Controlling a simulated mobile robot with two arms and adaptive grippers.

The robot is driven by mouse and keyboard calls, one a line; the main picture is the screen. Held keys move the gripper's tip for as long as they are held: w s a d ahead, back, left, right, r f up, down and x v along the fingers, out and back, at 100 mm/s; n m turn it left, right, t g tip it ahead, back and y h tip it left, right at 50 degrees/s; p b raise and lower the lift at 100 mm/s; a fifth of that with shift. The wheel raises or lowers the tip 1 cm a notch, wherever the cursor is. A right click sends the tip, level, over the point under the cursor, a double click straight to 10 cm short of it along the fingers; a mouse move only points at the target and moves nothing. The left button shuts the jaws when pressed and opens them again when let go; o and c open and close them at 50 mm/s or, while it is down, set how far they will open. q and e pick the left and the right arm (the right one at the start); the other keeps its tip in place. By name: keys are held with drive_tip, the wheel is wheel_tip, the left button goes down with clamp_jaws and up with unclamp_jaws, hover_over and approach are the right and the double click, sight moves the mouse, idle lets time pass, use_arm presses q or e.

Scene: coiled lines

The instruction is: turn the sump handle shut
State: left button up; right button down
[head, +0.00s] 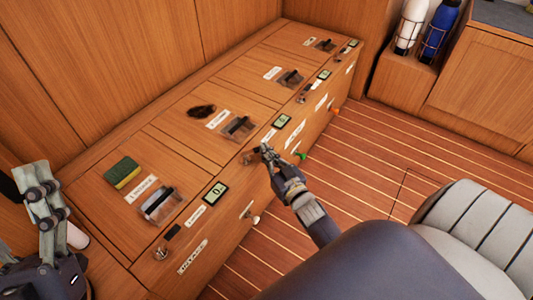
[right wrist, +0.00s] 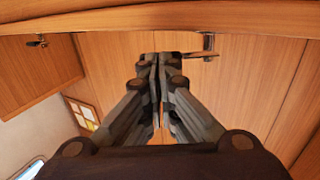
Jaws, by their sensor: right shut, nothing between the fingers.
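My right gripper (head: 266,151) is at the front edge of the long wooden counter in the head view. Its fingers (right wrist: 155,62) are pressed together and empty in the right wrist view. A small metal lever handle (right wrist: 208,46) is just right of the fingertips there, with a thin bar running towards them; I cannot tell whether they touch. The labels are too small to read, so I cannot tell which handle is the sump one. My left gripper (head: 32,180) is at the left edge of the head view, pointing up; its finger opening is unclear.
The counter (head: 180,155) has several black levers in clear housings and small displays (head: 215,192). A green-yellow sponge (head: 123,172) and a dark coil (head: 202,111) lie on it. Handles with coloured ends, one orange (head: 337,110), line the front. A grey seat (head: 480,230) is at right.

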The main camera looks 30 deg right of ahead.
use_arm(q)
drive_tip(key=w+f+g, duration=0.1)
drive_tip(key=w+f+g+y+p, duration=0.1)
drive_tip(key=shift+w+d+f, duration=0.15)
drive_tip(key=shift+w+f, duration=0.15)
drive_tip(key=shift+w, duration=0.1)
use_arm(e)
drive_tip(key=w+n+y, duration=0.1)
drive_tip(key=y, duration=0.1)
drive_tip(key=d+n+y, duration=0.1)
drive_tip(key=y, duration=0.1)
drive_tip(key=w+n+y, duration=0.1)
drive_tip(key=n+y, duration=0.1)
drive_tip(key=shift+w+d+r+g, duration=0.1)
drive_tip(key=shift+w+d+g, duration=0.05)
drive_tip(key=shift+w+g, duration=0.2)
use_arm(q)
drive_tip(key=shift+w+f, duration=0.1)
drive_tip(key=shift+f, duration=0.05)
use_arm(e)
drive_tip(key=shift+w, duration=0.1)
use_arm(q)
drive_tip(key=shift+w+f+g, duration=0.1)
drive_tip(key=shift+f+g, duration=0.1)
drive_tip(key=shift+g, duration=0.1)
use_arm(e)
drive_tip(key=shift+w, duration=0.1)
